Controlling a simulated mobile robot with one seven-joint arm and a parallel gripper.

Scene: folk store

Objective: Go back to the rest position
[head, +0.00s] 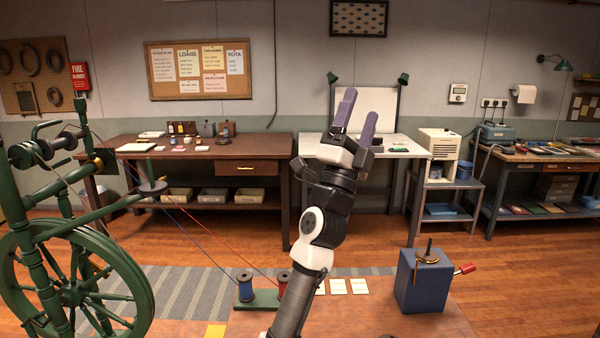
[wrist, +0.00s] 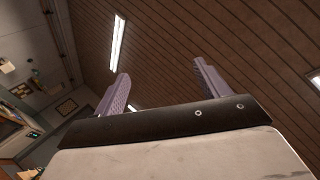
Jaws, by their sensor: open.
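My gripper (head: 356,112) is raised in the middle of the head view, its two purple fingers pointing up. The fingers stand apart with nothing between them. In the wrist view my gripper (wrist: 160,85) also shows open and empty, against the brown slatted ceiling and a strip light. My arm rises from the bottom of the head view and hides part of the bench behind it.
A green spinning wheel (head: 70,270) stands at the left, with red and blue threads running to spools (head: 245,286). A blue box (head: 424,282) with a red handle sits on the near table (head: 380,318). Benches line the back wall. The air around my gripper is clear.

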